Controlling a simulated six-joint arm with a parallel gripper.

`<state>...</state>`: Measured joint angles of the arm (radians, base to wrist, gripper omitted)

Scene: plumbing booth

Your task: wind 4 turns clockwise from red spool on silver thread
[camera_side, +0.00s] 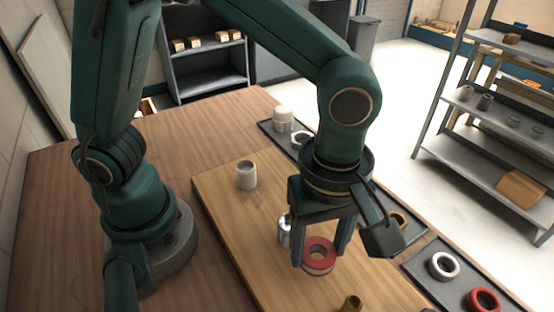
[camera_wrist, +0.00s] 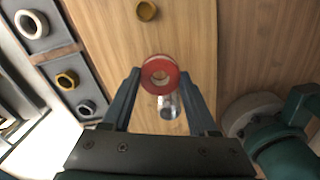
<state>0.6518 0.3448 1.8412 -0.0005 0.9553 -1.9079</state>
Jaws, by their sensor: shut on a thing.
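My gripper (camera_side: 320,256) points down over the wooden board, its two fingers closed on the sides of a red spool (camera_side: 320,265). In the wrist view the red spool (camera_wrist: 152,82) sits between the fingertips of my gripper (camera_wrist: 160,76), with a pale ring around its centre hole. A silver threaded piece (camera_side: 284,236) stands on the board, just beside the spool and partly hidden by a finger. It also shows in the wrist view (camera_wrist: 168,110), just below the spool. I cannot tell whether the spool touches it, and no wound tape is clear.
A grey-white cup-like fitting (camera_side: 246,176) stands on the board (camera_side: 222,196). A brass fitting (camera_side: 351,303) is at the front. Dark trays along the right edge hold a white ring (camera_side: 443,266), another red ring (camera_side: 484,300) and other fittings.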

